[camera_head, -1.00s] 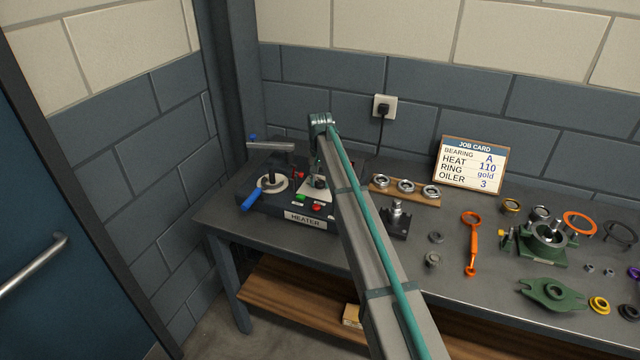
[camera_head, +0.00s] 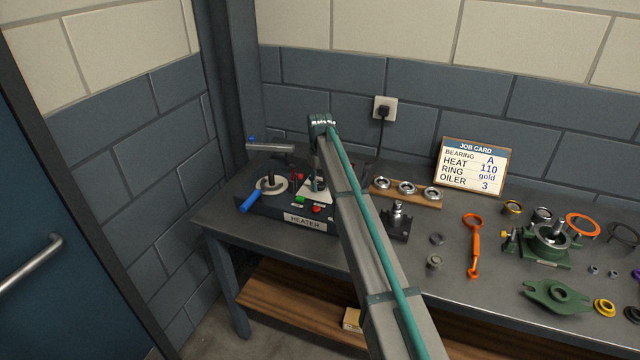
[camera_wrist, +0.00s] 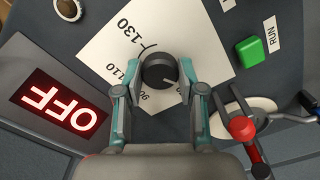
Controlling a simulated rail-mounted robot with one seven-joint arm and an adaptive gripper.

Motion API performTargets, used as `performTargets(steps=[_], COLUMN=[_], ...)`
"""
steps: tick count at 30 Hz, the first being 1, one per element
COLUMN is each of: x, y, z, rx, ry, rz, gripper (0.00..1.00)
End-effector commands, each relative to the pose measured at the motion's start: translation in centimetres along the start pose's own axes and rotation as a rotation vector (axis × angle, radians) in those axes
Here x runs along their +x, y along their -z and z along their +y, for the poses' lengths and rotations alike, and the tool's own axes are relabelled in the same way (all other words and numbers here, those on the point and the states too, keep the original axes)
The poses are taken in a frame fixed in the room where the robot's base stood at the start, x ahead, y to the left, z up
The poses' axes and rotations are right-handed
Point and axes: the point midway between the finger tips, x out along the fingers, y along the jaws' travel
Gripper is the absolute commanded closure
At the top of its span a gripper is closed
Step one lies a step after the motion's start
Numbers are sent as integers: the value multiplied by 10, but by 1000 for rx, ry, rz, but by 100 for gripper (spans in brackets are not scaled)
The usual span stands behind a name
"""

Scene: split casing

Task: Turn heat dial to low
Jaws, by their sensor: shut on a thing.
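The heat dial (camera_wrist: 158,71) is a dark round knob with a pale pointer line, on a white scale plate (camera_wrist: 105,42) on the heater. In the wrist view, 130, 110 and 90 are readable on the plate; part of the scale is hidden by my fingers. The pointer line lies toward the lower right of the picture, away from the 110 and 130 marks. My gripper (camera_wrist: 160,76) has one finger on each side of the knob and is shut on it. In the head view, my arm hides most of the dial on the heater (camera_head: 270,207).
A red display (camera_wrist: 60,105) reads OFF. A green RUN button (camera_wrist: 250,52) and a red-knobbed part (camera_wrist: 242,128) are near my right finger. In the head view, a blue-handled lever (camera_head: 250,201) is left of the dial; bearings (camera_head: 407,188) lie right. The job card (camera_head: 473,166) reads HEAT 110.

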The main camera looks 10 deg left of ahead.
Motion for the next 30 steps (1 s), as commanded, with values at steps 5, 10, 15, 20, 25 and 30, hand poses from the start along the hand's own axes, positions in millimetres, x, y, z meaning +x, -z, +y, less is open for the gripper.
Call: performTargets(steps=[5,10,15,20,25,30], x=[-1,-1,-1,-1,0,0], y=[1,1,1,1,0,0], z=[0,0,0,0,0,0], rx=[-32,-40,-40,-40,-39,-38], ry=[0,-1,-1,-1,-1,0], rz=[1,1,1,1,1,0], gripper=[96,96,96,48,36,36])
